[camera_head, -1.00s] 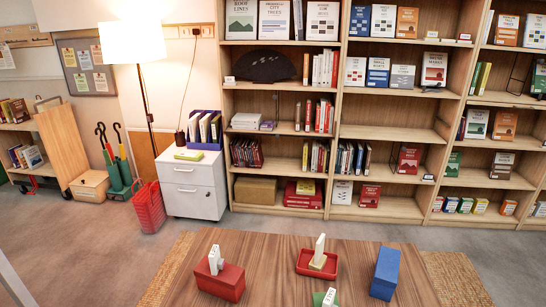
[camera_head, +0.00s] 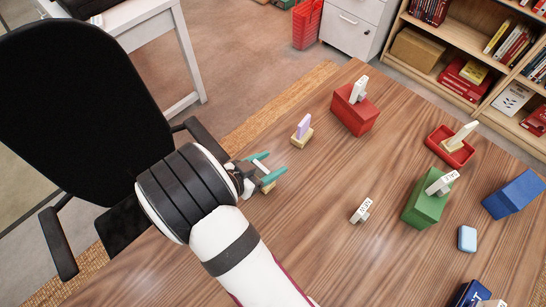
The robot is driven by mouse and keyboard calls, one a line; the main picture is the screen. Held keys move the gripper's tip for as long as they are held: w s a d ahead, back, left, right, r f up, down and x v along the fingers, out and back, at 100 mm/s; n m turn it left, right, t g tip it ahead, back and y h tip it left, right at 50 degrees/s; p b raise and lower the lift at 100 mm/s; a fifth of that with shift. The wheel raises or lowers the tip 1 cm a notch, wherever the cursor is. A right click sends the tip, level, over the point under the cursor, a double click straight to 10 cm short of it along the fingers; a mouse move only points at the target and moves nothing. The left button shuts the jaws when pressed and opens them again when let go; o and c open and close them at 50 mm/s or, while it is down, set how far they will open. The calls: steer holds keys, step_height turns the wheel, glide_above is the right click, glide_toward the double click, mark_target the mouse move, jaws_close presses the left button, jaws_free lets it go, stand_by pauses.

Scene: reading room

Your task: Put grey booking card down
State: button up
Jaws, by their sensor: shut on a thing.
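My gripper (camera_head: 265,172) has teal fingers and is shut on a small pale grey piece, which I take to be the grey booking card (camera_head: 262,167). It is over the left part of the wooden table (camera_head: 300,230). The fingers hide much of the card. A light wooden piece (camera_head: 268,187) shows just below the fingers; I cannot tell whether the card touches it or the table. To the upper right, a lilac card (camera_head: 304,125) stands upright in a small wooden holder (camera_head: 302,138).
A red block (camera_head: 355,115) with a white sign, a red tray (camera_head: 440,152), a green block (camera_head: 424,208), a blue block (camera_head: 515,195) and a light blue piece (camera_head: 467,239) lie to the right. A small white sign (camera_head: 361,211) stands mid-table. A black chair (camera_head: 75,110) is at left.

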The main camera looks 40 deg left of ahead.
steer(key=shift+f, duration=0.35)
steer(key=o, duration=1.4)
steer(key=shift+f, duration=0.15)
steer(key=shift+o, duration=0.2)
